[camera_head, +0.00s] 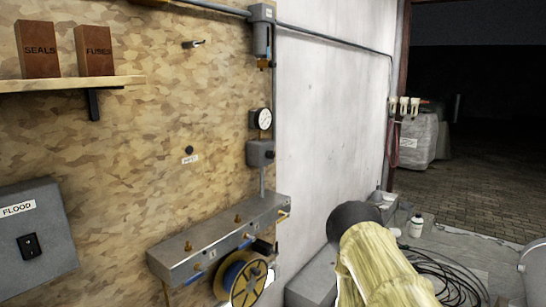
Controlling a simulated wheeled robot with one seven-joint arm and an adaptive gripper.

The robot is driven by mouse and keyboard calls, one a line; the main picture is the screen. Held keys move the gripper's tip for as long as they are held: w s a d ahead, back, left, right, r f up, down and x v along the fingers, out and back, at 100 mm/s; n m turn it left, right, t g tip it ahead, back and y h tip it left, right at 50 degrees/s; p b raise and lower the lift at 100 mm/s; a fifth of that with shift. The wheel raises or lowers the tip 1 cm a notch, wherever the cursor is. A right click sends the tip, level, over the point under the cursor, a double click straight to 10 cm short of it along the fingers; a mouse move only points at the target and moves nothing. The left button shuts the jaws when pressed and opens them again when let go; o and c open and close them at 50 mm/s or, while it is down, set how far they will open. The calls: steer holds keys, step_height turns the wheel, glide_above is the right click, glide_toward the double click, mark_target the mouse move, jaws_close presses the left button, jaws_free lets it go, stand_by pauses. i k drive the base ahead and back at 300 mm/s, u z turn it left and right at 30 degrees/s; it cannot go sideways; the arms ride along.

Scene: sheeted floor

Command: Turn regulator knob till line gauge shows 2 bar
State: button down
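A round white-faced gauge (264,118) with a dark rim is on the wooden board, near its right edge. Its needle and scale are too small to read. Just below it is a grey regulator box (257,153) with a small dark knob (271,154) on its front. Another small black knob (189,150) sticks out of the board to the left, above a small label that I cannot read. I cannot make out my gripper. A pale yellow covered arm part with a dark rounded end, seemingly mine, rises at lower right, apart from the regulator in the picture.
A grey manifold (215,240) with several brass fittings and blue-handled valves juts out below the regulator, above a yellow reel (247,281). A grey filter unit (262,38) hangs above the gauge. A shelf (70,84) and grey FLOOD box (36,240) are left. Black cable (455,285) lies right.

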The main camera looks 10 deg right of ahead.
mark_target(270, 155)
steer(key=z, duration=1.6)
steer(key=i, duration=1.45)
steer(key=u, duration=2.45)
